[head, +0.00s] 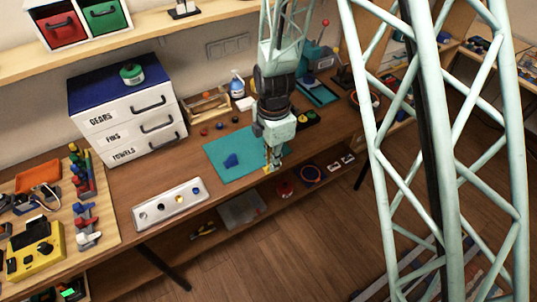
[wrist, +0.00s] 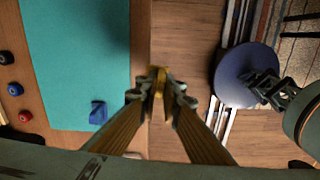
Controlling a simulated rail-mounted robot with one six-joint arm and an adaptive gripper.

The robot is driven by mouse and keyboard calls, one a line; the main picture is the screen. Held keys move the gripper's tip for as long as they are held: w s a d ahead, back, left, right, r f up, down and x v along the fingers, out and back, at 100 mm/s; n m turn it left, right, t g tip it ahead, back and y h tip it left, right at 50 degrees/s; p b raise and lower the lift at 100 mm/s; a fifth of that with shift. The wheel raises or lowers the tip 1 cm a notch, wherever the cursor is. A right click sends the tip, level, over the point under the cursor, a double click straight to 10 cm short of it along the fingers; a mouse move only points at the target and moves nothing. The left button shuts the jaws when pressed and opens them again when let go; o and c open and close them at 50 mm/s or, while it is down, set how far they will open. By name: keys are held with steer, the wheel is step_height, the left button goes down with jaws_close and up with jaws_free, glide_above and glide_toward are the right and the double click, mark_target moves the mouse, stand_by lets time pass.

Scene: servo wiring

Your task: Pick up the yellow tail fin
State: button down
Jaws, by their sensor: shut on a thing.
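My gripper (wrist: 158,90) is shut on a small yellow piece, the yellow tail fin (wrist: 158,73), which shows between the fingertips in the wrist view. Only a little of the fin shows; the fingers hide the rest. In the head view my gripper (head: 272,162) is at the front right of the teal mat (head: 222,142), near the table's front edge. The wrist view shows the fingertips over the strip just beyond the mat's edge (wrist: 75,40), by the table edge. A blue fin (head: 231,160) lies on the mat, apart from the gripper; it also shows in the wrist view (wrist: 98,112).
A white tray with round holes (head: 170,205) lies left of the mat. A white drawer unit (head: 130,115) stands at the back left. Small round parts (wrist: 15,89) lie beside the mat. Bottle (head: 236,85) and wooden box (head: 207,104) stand behind. A lower shelf (head: 240,208) runs below.

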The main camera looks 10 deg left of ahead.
steer(key=shift+s+d+r, duration=0.1)
steer(key=shift+s+d, duration=0.15)
steer(key=shift+s, duration=0.25)
steer(key=shift+s+d, duration=0.25)
steer(key=shift+s, duration=0.25)
